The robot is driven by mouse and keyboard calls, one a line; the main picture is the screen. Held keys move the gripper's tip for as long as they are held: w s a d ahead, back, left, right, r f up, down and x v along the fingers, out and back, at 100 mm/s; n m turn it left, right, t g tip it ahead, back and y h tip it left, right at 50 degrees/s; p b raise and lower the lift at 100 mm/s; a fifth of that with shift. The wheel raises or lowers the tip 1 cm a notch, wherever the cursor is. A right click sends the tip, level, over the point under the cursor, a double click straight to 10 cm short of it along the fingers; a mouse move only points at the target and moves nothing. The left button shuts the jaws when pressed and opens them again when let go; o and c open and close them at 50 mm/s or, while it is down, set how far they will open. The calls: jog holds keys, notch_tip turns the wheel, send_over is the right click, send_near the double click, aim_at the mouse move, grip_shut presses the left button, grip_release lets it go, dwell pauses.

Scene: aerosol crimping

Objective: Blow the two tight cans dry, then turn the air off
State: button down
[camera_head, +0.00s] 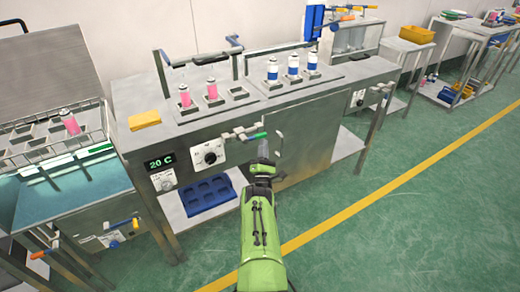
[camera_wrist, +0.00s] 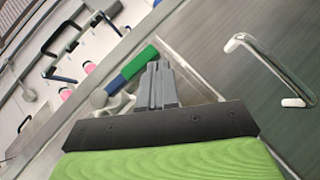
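Two pink cans, the left one (camera_head: 184,96) and the right one (camera_head: 212,89), stand upright in a holder (camera_head: 238,95) on the metal bench. Three blue-and-white cans (camera_head: 293,65) stand in the holder to the right. A third pink can (camera_head: 70,122) is tilted at the bath rack on the left. A lever with a green grip (camera_head: 252,137) is on the bench front; a green-and-blue grip (camera_wrist: 138,64) shows in the wrist view. My gripper (camera_head: 263,148) is close to the lever, fingers together (camera_wrist: 158,68). I cannot tell whether they touch it. Which cans are tight is not visible.
A water bath with a rack (camera_head: 100,150) is at the left. A "20 C" display (camera_head: 160,162) and a knob (camera_head: 210,154) are on the bench front. Green floor is free at right.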

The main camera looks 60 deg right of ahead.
jog(key=shift+s+d+r, duration=0.1)
jog(key=shift+d+r, duration=0.1)
jog(key=shift+r, duration=0.1)
dwell(0.4)
jog(key=s+a+f+b, duration=0.1)
jog(key=s+a+f, duration=0.1)
jog(key=f, duration=0.3)
jog(key=s+a+f+b, duration=0.1)
jog(key=s+f, duration=0.3)
jog(key=f, duration=0.2)
jog(key=shift+a, duration=0.35)
jog(key=shift+f+g, duration=0.15)
jog(key=shift+g, duration=0.15)
